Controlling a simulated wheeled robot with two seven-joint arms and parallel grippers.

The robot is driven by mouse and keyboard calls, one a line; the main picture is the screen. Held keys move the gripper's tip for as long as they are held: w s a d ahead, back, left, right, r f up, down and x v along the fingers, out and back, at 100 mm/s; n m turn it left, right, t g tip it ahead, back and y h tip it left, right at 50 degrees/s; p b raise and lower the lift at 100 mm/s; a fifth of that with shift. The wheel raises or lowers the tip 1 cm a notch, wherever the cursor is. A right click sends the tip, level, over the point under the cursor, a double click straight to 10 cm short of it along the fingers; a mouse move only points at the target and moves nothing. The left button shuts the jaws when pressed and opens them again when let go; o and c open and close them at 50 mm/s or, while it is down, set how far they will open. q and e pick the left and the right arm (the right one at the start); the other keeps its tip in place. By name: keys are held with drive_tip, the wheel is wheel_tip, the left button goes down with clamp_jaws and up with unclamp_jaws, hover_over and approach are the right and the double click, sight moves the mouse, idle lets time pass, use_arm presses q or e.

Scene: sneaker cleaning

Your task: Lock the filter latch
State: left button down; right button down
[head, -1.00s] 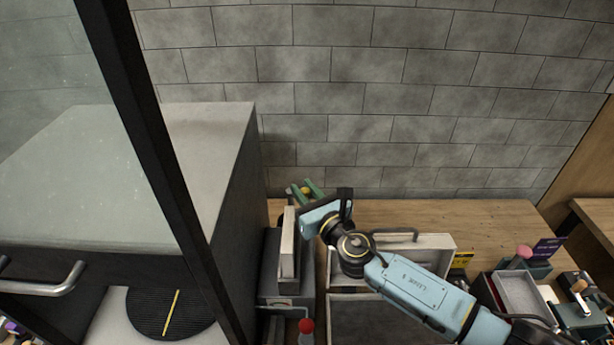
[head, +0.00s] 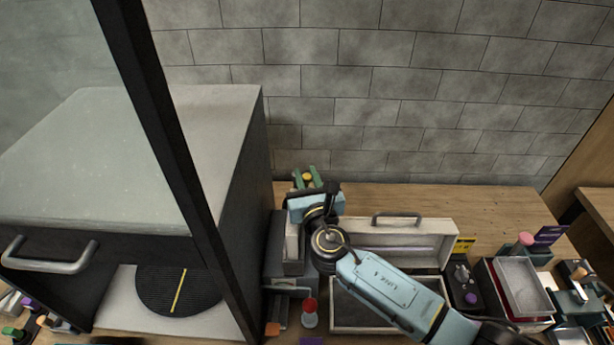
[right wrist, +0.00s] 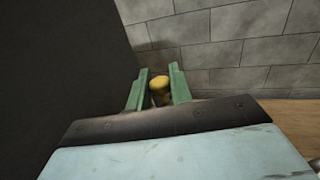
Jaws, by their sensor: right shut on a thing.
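My right gripper (head: 306,173) is behind the grey filter unit (head: 281,240), between the big dark cabinet and the open case. Its green fingers are shut on a small yellow knob, which appears to be the filter latch (right wrist: 160,86). In the right wrist view the knob sits between the two fingers (right wrist: 159,80). In the head view the yellow knob (head: 307,177) shows between the fingertips. What the knob joins to is hidden by my gripper, so I cannot tell the latch's position. My left gripper is not in view.
A big dark cabinet (head: 235,190) stands close on the left. An open pale case (head: 420,228) lies under my right arm. A red-capped bottle (head: 310,312) stands in front of the unit. Trays (head: 520,285) are at right; the back of the wooden bench (head: 400,198) is clear.

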drive_tip(key=c, duration=1.3)
unclamp_jaws()
drive_tip(key=shift+c, duration=0.2)
drive_tip(key=shift+s, duration=0.1)
drive_tip(key=v, duration=1.3)
drive_tip(key=shift+b, duration=0.3)
drive_tip(key=shift+s+d+f, duration=0.1)
